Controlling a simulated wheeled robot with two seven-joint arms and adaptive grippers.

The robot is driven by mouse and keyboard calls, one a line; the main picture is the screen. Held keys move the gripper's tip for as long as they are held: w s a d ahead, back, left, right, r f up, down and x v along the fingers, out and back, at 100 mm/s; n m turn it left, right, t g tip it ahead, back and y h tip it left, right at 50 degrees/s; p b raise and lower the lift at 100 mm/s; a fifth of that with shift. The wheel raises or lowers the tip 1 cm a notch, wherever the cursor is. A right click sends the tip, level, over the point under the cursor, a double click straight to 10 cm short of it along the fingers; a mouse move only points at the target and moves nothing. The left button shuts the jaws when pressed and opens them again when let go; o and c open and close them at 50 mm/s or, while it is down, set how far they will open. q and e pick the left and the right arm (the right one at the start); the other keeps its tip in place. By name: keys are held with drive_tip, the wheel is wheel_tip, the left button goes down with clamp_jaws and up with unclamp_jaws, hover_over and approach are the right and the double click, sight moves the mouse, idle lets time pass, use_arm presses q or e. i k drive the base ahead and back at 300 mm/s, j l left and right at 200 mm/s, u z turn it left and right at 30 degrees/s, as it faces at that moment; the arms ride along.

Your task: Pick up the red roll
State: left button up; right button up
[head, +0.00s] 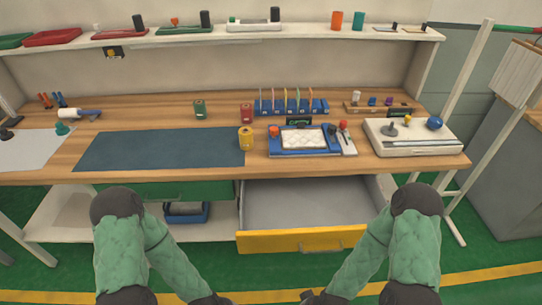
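The red roll (246,113) stands upright on the wooden workbench, just behind a yellow roll (246,139) and right of a green roll (200,109). My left gripper (214,299) and my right gripper (309,297) are at the bottom edge of the head view, low in front of the bench and far from the red roll. Only dark parts at the ends of the arms show. The fingers are cut off by the frame, so their opening cannot be seen.
A drawer with a yellow front (290,240) stands open below the bench. A blue rack (290,106) and a blue tray (303,153) are close on the right. A white device (412,146) stands farther right.

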sight(246, 111)
drive_tip(key=i+j, duration=0.1)
drive_tip(key=j, duration=0.35)
drive_tip(key=i+j, duration=0.15)
drive_tip(key=j, duration=0.3)
drive_tip(key=i+j+z, duration=0.1)
drive_tip(key=j, duration=0.4)
